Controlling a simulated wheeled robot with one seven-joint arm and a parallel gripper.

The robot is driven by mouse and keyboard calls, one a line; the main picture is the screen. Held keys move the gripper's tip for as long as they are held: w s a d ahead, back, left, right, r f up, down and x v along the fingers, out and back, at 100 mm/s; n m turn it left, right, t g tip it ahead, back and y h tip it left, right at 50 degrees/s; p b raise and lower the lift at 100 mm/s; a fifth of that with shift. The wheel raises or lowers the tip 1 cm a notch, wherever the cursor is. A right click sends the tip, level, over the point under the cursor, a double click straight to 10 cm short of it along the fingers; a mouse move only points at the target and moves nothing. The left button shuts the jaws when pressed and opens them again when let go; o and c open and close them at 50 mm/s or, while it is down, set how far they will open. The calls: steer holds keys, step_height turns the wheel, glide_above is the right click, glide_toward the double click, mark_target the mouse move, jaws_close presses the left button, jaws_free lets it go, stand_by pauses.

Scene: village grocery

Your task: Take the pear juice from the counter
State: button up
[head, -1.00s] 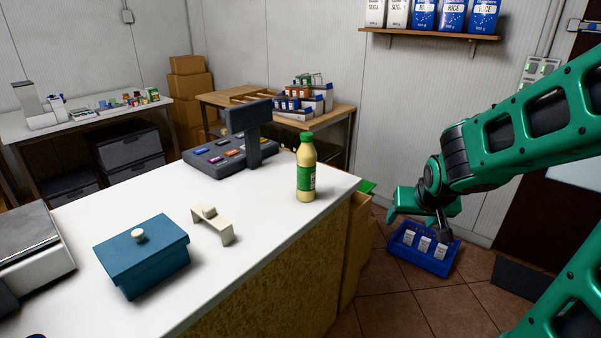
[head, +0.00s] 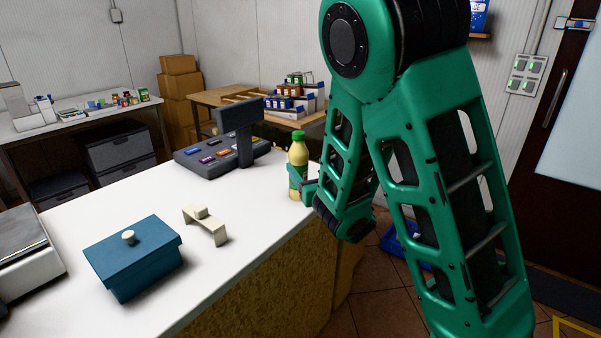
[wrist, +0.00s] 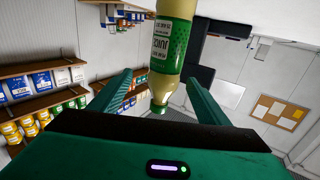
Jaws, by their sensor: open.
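The pear juice is a bottle (head: 298,160) with a green cap, pale yellow contents and a green label. It stands upright near the right end of the white counter (head: 240,215). My gripper (head: 303,183) is at the bottle's right side, its far parts partly hidden by the bottle and my arm. In the wrist view, my gripper (wrist: 159,80) is open, and the bottle (wrist: 168,45) appears cap-down between the finger tips. Gaps show on both sides of it in that view; contact is not visible.
On the counter are a cash register (head: 225,150), a blue lidded box (head: 135,260), a cream bracket-like object (head: 205,222) and a scale (head: 25,250). A blue crate (head: 395,240) lies on the floor behind my arm. The counter's middle is mostly clear.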

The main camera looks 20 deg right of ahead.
mark_target(304, 163)
steer(key=w, duration=0.5)
steer(key=shift+a, duration=0.35)
steer(key=shift+w+a+f, duration=0.1)
steer(key=shift+w+a, duration=0.1)
steer(key=shift+w, duration=1.15)
steer(key=shift+w+a+f, duration=0.1)
steer(key=shift+w+a, duration=0.1)
steer(key=shift+w, duration=1.1)
steer(key=c, duration=1.4)
steer(key=shift+c, duration=1)
steer(key=shift+r, duration=0.15)
